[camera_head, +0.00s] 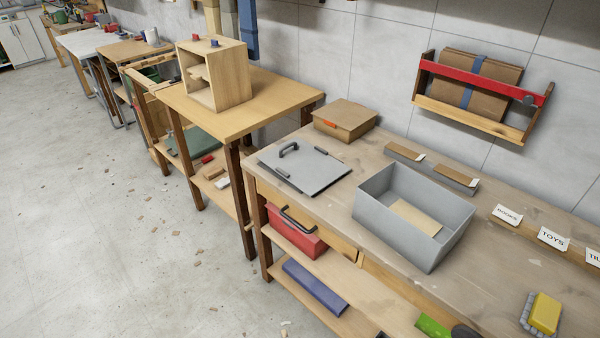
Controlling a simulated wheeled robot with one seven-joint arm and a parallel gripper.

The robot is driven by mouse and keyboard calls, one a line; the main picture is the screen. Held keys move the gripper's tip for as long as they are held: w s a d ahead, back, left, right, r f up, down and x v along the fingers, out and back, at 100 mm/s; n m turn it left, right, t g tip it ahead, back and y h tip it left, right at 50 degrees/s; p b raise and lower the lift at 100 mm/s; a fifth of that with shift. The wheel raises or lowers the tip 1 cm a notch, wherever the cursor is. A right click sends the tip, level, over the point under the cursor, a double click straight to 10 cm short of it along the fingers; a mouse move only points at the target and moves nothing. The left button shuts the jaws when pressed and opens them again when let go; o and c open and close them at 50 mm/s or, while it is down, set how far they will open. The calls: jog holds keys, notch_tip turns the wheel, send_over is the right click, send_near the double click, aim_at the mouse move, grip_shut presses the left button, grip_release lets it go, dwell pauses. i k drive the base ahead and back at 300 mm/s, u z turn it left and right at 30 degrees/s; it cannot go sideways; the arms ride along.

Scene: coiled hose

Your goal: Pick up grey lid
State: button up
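The grey lid (318,174) is a flat, roughly square panel with a dark arched handle (289,148) near its far left corner and small dark clips at its edges. It lies flat on the left end of the near wooden workbench (345,215), close to the front edge. To its right an open grey box (375,208) stands on the same bench, apart from the lid, with a tan piece lying in its bottom. My gripper is not in view.
A brown cardboard box (345,119) sits behind the lid. Label cards (552,238) and a yellow sponge on a brush (543,314) lie to the right. A wall rack (478,92) hangs above. Open floor (120,250) lies to the left.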

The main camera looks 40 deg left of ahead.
aim_at(310, 168)
jog(key=k, duration=0.95)
jog(key=u, duration=0.9)
jog(key=i, duration=0.6)
jog(key=u, duration=0.65)
jog(key=i, duration=0.7)
jog(key=z, duration=0.05)
